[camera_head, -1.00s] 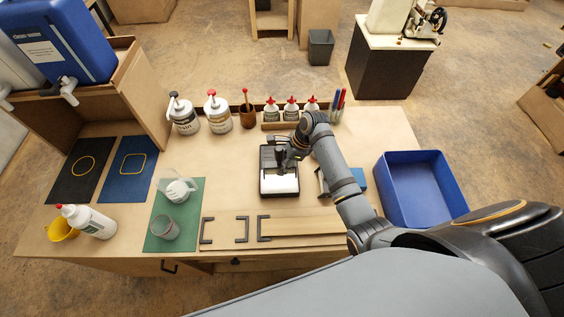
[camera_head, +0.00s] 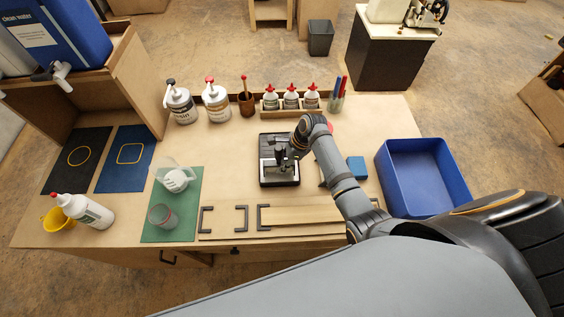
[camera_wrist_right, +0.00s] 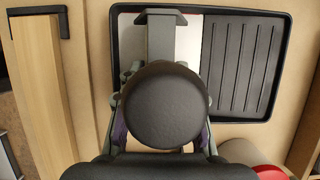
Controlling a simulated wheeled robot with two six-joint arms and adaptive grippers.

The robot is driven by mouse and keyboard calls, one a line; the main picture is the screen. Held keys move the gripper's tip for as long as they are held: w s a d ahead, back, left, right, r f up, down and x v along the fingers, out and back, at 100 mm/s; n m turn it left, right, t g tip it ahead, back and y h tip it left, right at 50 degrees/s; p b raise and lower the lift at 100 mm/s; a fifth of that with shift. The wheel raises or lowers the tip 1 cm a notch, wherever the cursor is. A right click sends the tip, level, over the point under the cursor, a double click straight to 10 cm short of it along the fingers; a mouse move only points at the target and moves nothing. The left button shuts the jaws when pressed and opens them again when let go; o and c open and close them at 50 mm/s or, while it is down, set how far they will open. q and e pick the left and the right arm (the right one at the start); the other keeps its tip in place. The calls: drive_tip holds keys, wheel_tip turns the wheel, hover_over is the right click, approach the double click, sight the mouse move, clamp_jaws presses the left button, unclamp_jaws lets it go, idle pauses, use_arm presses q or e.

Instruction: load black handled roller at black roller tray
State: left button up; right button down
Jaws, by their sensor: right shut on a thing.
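The black roller tray (camera_head: 264,182) lies on the table in the head view, with white in its near part. The wrist view shows its ribbed half (camera_wrist_right: 245,65) at right and a white area at left. My right gripper (camera_head: 281,158) is over the tray, shut on the black handled roller. The roller's round black handle end (camera_wrist_right: 160,105) faces the wrist camera between the fingers. Its grey frame (camera_wrist_right: 160,35) reaches over the tray's white area. The roller's sleeve is mostly hidden, so I cannot tell whether it touches the tray. My left gripper is not in view.
Wooden strips (camera_head: 310,215) and dark brackets lie along the front edge. Red-capped bottles (camera_head: 291,98) stand in a rack behind the tray. A blue bin (camera_head: 425,185) stands at right. A green mat (camera_head: 185,225) holds a cup and a jug at left.

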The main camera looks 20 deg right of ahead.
sight(282, 154)
drive_tip(key=shift+f, duration=0.45)
idle(0.7)
drive_tip(key=shift+s+f+p, duration=0.1)
drive_tip(key=shift+p, duration=0.2)
idle(1.8)
wheel_tip(282, 154, up, 2)
drive_tip(key=shift+r+p, duration=0.2)
drive_tip(key=shift+p, duration=0.95)
drive_tip(key=shift+r, duration=2.35)
